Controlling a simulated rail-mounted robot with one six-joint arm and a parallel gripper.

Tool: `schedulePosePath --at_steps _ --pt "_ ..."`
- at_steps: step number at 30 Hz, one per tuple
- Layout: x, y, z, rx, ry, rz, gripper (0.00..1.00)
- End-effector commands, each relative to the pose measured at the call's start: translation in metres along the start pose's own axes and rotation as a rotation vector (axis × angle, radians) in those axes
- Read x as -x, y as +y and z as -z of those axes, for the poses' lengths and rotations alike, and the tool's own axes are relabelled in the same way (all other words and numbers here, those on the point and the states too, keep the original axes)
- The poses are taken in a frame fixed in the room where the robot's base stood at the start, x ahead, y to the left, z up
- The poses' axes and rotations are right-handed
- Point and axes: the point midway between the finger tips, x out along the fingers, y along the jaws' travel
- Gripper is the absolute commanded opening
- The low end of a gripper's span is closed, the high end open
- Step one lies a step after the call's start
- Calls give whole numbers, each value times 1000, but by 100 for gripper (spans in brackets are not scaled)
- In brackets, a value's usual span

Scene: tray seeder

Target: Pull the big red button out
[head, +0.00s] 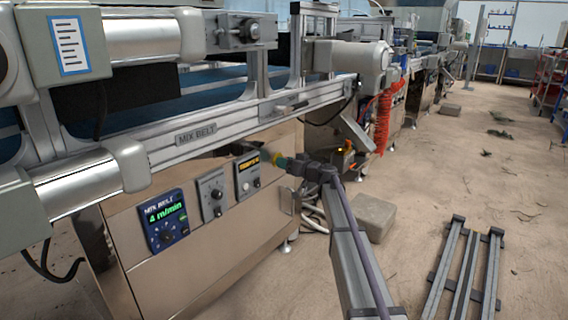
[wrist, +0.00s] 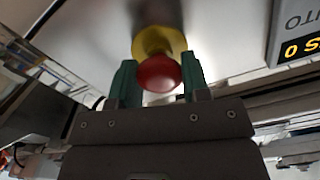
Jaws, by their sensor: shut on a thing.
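The big red button (wrist: 158,74) shows in the wrist view as a round red knob on a yellow collar (wrist: 158,42), set on a metal panel. My gripper (wrist: 157,82) has its two green fingers on either side of the red knob, shut on it. In the head view my gripper (head: 280,162) reaches the front panel of the mix belt machine, to the right of the small control boxes.
A blue speed display (head: 165,221), a grey dial box (head: 212,194) and an orange-lit display box (head: 247,175) sit on the panel left of my gripper. The conveyor rail (head: 250,115) runs above. A stone block (head: 374,218) and a metal frame (head: 468,262) lie on the floor.

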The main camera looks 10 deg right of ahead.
Motion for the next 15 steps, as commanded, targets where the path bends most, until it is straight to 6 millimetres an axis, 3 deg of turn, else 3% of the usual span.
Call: schedulePosePath --at_steps 2,3,10,15 --pt "2 -1 -1 0 -1 1 0" --pt "3 -1 -1 0 -2 1 47" --pt "2 -1 -1 0 -1 1 68" --pt "2 -1 -1 0 -1 1 68"
